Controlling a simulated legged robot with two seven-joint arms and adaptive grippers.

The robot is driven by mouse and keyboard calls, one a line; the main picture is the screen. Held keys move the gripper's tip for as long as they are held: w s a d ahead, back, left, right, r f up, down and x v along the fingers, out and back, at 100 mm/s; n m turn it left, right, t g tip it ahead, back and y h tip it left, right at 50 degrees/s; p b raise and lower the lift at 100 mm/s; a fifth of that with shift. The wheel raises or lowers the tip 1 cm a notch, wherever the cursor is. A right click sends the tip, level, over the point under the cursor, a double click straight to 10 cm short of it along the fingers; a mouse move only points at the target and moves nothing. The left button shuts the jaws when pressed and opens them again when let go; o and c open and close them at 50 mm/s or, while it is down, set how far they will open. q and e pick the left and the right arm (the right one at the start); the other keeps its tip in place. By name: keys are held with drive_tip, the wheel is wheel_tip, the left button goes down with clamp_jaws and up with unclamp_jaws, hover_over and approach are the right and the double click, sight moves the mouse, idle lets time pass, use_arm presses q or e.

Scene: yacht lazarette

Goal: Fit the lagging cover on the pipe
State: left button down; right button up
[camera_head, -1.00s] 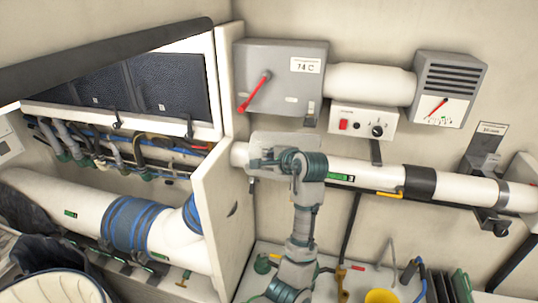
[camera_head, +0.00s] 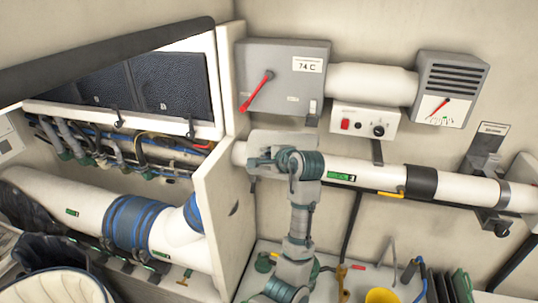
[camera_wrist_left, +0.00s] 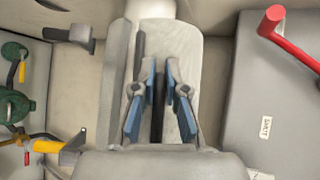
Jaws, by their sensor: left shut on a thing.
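The white pipe (camera_head: 385,176) runs along the back wall, with its left end by the white partition. In the left wrist view the cover (camera_wrist_left: 190,65) lies lengthwise along the pipe (camera_wrist_left: 152,8). My left gripper (camera_head: 263,162) is at the cover. Its blue-padded fingers (camera_wrist_left: 158,88) are shut on a dark bar along the middle of the cover. I cannot tell whether the cover is fully seated around the pipe. My right gripper is out of view.
A grey box with a red lever (camera_head: 257,90) and a white switch box (camera_head: 363,121) hang above the pipe. A black band (camera_head: 421,182) and yellow lever (camera_head: 391,195) sit further right. The white partition (camera_head: 222,205) stands close left. A yellow bucket (camera_head: 381,296) is below.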

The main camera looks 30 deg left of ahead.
use_arm(q)
drive_tip(key=shift+a, duration=0.35)
drive_tip(key=shift+d, duration=0.15)
idle(0.6)
drive_tip(key=shift+f+b, duration=0.55)
drive_tip(key=shift+f, duration=1)
drive_tip(key=shift+r, duration=0.1)
idle(0.3)
drive_tip(key=shift+r+p, duration=0.6)
drive_tip(key=shift+r, duration=1.5)
drive_tip(key=s+d, duration=0.3)
drive_tip(key=s, duration=0.8)
drive_tip(key=shift+s+b, duration=0.4)
drive_tip(key=shift+b, duration=0.05)
idle(0.6)
